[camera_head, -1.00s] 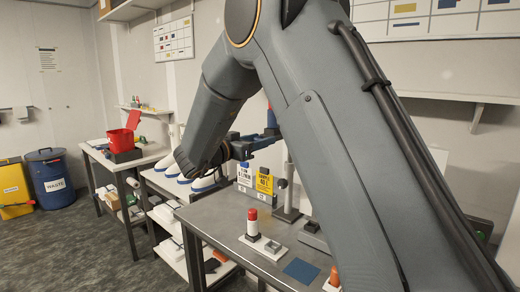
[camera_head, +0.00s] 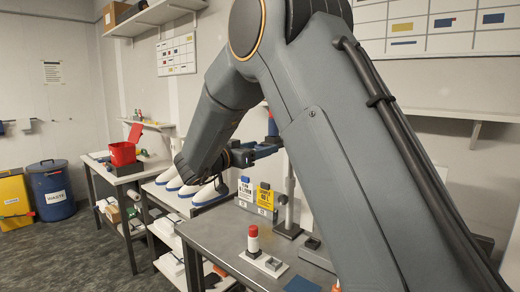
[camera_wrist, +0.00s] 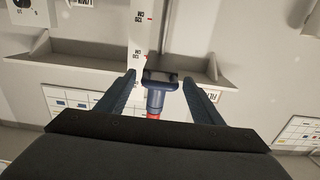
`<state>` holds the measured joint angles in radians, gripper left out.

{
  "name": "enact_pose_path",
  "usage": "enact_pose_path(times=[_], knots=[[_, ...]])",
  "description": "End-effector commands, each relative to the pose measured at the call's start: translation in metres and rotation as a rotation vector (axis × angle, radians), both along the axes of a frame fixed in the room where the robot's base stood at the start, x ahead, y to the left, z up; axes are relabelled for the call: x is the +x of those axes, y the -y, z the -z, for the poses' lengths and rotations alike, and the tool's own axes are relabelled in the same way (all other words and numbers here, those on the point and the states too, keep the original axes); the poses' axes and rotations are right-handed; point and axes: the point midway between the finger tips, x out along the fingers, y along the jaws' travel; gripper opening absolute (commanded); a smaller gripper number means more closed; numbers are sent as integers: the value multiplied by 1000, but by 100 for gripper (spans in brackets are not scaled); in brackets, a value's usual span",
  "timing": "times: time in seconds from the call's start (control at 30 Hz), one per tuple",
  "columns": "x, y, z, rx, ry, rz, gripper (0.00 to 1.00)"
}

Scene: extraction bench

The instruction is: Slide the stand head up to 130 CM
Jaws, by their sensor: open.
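The stand's thin grey post (camera_head: 290,192) rises from a dark base on the metal bench (camera_head: 215,236). The stand head, a dark blue block with a blue and red cylinder (camera_wrist: 155,101), shows in the wrist view. Its blue part (camera_head: 272,127) also shows above my gripper in the head view. My gripper (camera_wrist: 160,77) is open, with one finger on each side of the head and visible gaps between. Behind the head is a white strip scale (camera_wrist: 140,38) with red marks and CM labels, too small to read surely. My arm hides part of the stand.
White-and-blue rounded items (camera_head: 208,194) stand left of the bench. A wall shelf (camera_wrist: 75,51) is close by in the wrist view.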

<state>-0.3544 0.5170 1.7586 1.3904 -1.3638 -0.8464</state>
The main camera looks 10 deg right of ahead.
Motion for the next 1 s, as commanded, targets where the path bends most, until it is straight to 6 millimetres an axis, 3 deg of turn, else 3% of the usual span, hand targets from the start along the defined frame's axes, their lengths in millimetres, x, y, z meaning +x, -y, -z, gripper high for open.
enact_pose_path(times=[0.5,1.0], knots=[[-40,-56,1,0,1,-2,61],[-45,-62,0,-1,1,-1,61]])
